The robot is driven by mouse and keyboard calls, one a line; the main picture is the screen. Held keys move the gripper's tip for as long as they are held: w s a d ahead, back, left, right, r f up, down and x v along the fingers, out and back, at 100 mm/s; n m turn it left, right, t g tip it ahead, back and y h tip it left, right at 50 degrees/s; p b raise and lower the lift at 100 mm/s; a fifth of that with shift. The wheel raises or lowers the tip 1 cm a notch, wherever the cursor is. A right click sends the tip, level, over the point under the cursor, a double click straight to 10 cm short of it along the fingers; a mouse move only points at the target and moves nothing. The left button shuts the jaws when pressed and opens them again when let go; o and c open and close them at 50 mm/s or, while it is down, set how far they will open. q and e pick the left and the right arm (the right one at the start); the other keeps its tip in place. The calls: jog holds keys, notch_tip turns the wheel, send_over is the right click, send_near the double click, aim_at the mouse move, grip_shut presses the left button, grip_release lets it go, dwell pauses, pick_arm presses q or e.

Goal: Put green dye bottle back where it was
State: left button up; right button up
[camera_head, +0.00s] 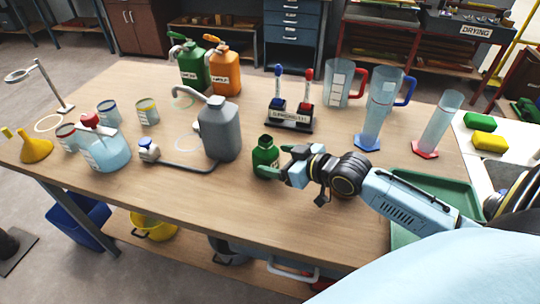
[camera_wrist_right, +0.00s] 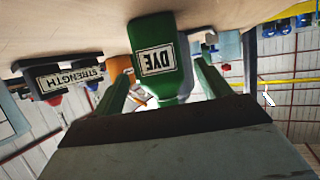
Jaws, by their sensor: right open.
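The green dye bottle (camera_head: 264,155) stands upright and uncapped on the wooden table, near its front edge. In the right wrist view the bottle (camera_wrist_right: 160,62) shows upside down with its DYE label, its base against the tabletop. My right gripper (camera_head: 276,162) reaches in from the right at table height. Its open fingers (camera_wrist_right: 160,88) lie on either side of the bottle, with a gap visible on each side. My left gripper is not in view.
A grey jerrycan (camera_head: 220,130) stands left of the bottle, and a pen stand (camera_head: 288,119) behind it. Measuring cylinders (camera_head: 372,118) stand back right. A green tray (camera_head: 462,190) lies right, under my arm. Marked rings (camera_head: 188,144) show on the table. The front middle is clear.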

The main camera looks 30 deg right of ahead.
aim_at(275, 158)
jog(key=shift+v, duration=1.8)
